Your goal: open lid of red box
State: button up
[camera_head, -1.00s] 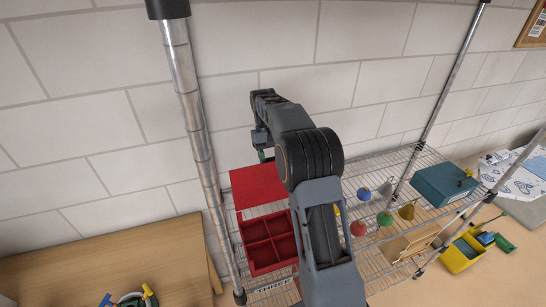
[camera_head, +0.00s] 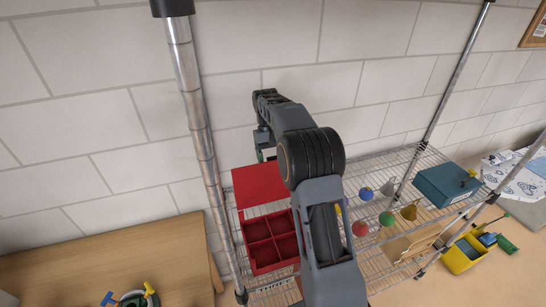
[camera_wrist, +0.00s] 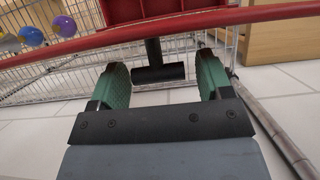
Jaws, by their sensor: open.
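The red box (camera_head: 247,243) stands on the wire shelf at its left end, with its divided compartments showing. Its red lid (camera_head: 259,186) is raised and stands open at the back of the box. In the wrist view the red lid edge (camera_wrist: 190,22) crosses the upper part, and a dark T-shaped handle (camera_wrist: 158,73) hangs from it. My gripper (camera_head: 266,153) is just behind the top of the lid. In the wrist view its green fingers are spread, with the handle between them and gaps on both sides. My arm hides part of the shelf right of the box.
The wire shelf (camera_head: 290,287) also holds several coloured cone-shaped items, including a red one (camera_head: 360,229), and a teal box (camera_head: 446,186). A metal post (camera_head: 196,110) rises close to the left of the red box. The block wall (camera_head: 100,120) is behind.

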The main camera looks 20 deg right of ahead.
jog(key=v, duration=0.7)
jog(key=shift+r, duration=0.2)
dwell(0.5)
jog(key=s+a+r+t+b, duration=0.2)
jog(key=s+a+r+t, duration=0.1)
jog(key=s, duration=0.3)
jog(key=s+a+f+t+b, duration=0.1)
jog(key=s+f+t, duration=0.2)
jog(key=s, duration=0.7)
jog(key=s+a+f+t+b, duration=0.1)
jog(key=s+a+f+t, duration=0.1)
jog(key=s+f, duration=0.5)
jog(key=s+t, duration=0.1)
jog(key=s, duration=0.2)
jog(key=shift+a+f, duration=0.2)
jog(key=shift+a, duration=0.1)
jog(key=shift+s, duration=0.1)
